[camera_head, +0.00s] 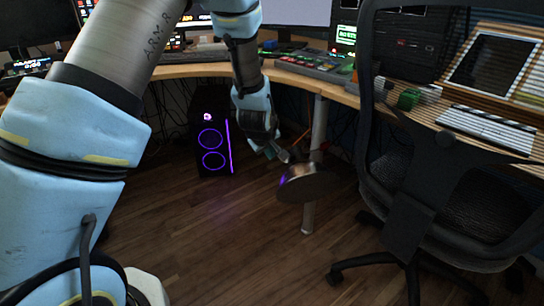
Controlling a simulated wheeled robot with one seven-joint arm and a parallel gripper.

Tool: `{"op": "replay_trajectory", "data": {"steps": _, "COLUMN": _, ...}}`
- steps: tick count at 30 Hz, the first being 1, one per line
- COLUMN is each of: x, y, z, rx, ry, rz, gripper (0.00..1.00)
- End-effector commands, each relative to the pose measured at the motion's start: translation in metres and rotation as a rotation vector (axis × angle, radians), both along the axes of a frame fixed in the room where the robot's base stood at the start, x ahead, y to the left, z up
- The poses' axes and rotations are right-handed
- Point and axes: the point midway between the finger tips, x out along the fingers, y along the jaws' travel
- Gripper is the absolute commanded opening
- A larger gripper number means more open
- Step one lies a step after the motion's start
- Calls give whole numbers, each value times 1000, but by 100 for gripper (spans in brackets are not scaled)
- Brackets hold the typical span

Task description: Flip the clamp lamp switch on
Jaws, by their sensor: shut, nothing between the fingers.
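A round dark shade with a shiny metal top (303,183), which looks like the clamp lamp's head, shows below the desk edge near the picture's middle. A metal desk leg stands just behind it. I cannot make out the lamp's switch or its clamp. My gripper (281,154) points down and to the right, just above and left of the shade. Its fingers are shut with nothing between them. I cannot tell whether the fingertips touch the lamp.
The curved wooden desk (290,78) runs behind my arm, with a mixing console (315,66) on it. A black computer tower (211,140) with purple lights stands under it. A black office chair (440,170) blocks the right side. The wooden floor (230,240) in front is clear.

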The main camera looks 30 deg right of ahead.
Motion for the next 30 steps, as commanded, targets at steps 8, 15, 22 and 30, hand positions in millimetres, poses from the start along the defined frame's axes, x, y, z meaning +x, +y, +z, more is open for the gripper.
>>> {"op": "replay_trajectory", "data": {"steps": 8, "x": -17, "y": 14, "z": 33, "rx": -1, "ry": -1, "rz": 0, "gripper": 0}}
{"op": "replay_trajectory", "data": {"steps": 15, "x": -20, "y": 17, "z": 37, "rx": 0, "ry": 0, "rz": 0, "gripper": 0}}
{"op": "replay_trajectory", "data": {"steps": 22, "x": -20, "y": 16, "z": 37, "rx": 0, "ry": 0, "rz": 0, "gripper": 0}}
{"op": "replay_trajectory", "data": {"steps": 30, "x": -19, "y": 18, "z": 33, "rx": 9, "ry": -7, "rz": 6, "gripper": 0}}
